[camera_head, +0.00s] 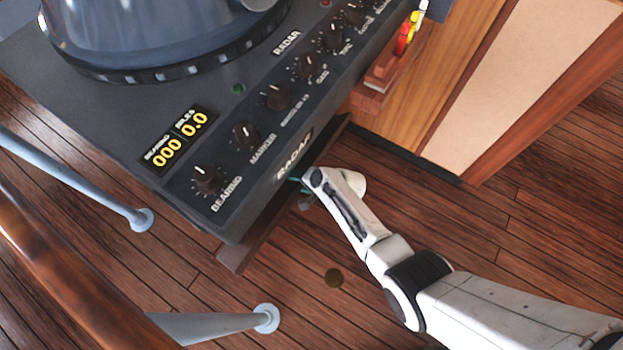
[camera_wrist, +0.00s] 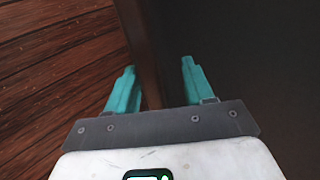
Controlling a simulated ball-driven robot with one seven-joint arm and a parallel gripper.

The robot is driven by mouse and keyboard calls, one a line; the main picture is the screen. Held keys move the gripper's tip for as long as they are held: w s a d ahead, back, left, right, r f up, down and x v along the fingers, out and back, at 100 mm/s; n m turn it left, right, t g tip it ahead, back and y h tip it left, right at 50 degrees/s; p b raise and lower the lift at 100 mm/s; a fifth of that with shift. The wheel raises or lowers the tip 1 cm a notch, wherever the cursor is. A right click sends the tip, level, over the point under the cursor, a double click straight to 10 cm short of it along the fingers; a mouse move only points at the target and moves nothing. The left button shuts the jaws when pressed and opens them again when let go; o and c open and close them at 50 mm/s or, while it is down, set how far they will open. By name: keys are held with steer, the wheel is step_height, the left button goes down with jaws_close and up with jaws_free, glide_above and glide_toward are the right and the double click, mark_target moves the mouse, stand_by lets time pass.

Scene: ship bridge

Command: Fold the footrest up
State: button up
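The footrest (camera_head: 250,248) is a brown board low along the front of the radar console, mostly hidden beneath the console. It sticks out past the console's lower edge. My gripper (camera_head: 300,186) is at the footrest's outer edge, partly hidden by my wrist in the head view. In the wrist view, the teal fingers of my gripper (camera_wrist: 157,88) are spread apart. A dark face lies behind the right finger. Contact cannot be made out.
The radar console (camera_head: 225,120) overhangs the footrest. A grey rail post (camera_head: 140,219) and another post base (camera_head: 266,317) stand on the left. A wooden cabinet (camera_head: 425,85) is at the back right. The plank floor (camera_head: 530,220) is clear in front.

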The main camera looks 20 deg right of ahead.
steer(key=p+v, duration=0.3)
steer(key=v, duration=0.5)
steer(key=shift+s+d+r, duration=0.15)
steer(key=shift+s+r, duration=0.05)
steer(key=shift+r, duration=0.15)
